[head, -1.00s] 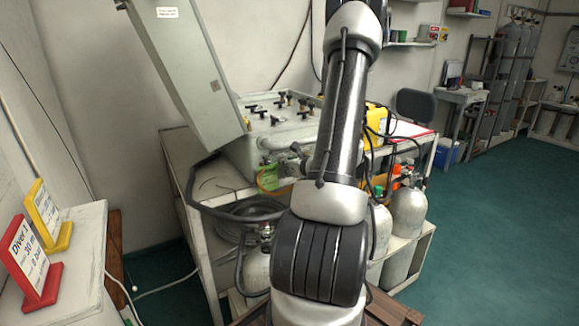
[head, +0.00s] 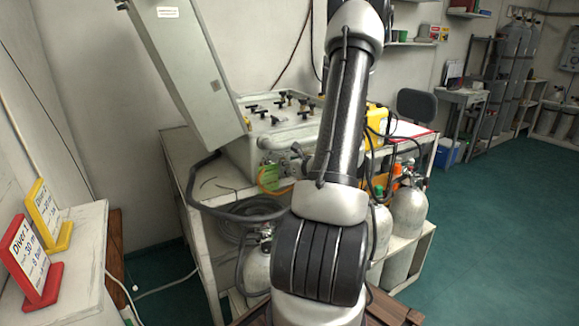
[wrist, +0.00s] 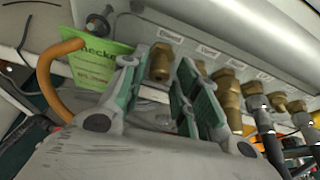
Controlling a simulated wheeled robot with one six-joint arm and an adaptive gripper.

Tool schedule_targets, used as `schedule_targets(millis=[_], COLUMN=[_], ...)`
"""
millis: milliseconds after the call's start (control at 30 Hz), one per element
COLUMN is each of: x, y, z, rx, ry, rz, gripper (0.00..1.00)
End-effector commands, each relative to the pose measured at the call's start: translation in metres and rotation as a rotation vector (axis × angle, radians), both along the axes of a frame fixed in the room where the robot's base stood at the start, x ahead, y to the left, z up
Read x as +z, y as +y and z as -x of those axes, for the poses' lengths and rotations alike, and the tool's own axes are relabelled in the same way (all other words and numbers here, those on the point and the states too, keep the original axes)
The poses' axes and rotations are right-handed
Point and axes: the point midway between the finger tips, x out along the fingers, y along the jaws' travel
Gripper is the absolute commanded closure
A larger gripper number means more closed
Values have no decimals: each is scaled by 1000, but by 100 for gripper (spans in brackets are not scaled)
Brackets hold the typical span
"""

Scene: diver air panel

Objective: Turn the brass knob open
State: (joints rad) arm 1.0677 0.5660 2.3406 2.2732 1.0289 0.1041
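In the wrist view my gripper (wrist: 168,75) has its two green-padded fingers apart at the front of the grey panel. A brass fitting (wrist: 160,62) shows between and beyond the fingertips; I cannot tell whether they touch it. More brass fittings (wrist: 229,103) line the panel front to the right, under small white labels. I cannot tell which brass part is the knob. A green tag (wrist: 86,62) on an orange loop (wrist: 44,80) hangs beside the left finger. In the head view the panel (head: 257,150) stands on a bench, and my arm hides the gripper.
The panel's raised lid (head: 185,65) leans above its left side. Several T-handled knobs (head: 262,113) stand on its top. Black hoses (head: 240,213) and gas cylinders (head: 408,212) crowd the bench front. Open green floor (head: 490,230) lies to the right.

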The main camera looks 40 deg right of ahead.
Motion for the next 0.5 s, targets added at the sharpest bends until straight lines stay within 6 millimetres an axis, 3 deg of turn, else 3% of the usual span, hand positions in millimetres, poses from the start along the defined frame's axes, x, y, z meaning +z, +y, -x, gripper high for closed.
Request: schedule_targets(millis=[500], x=[38], y=[26], z=[90], rx=[-3], ry=[-1], rz=[1], gripper=[69])
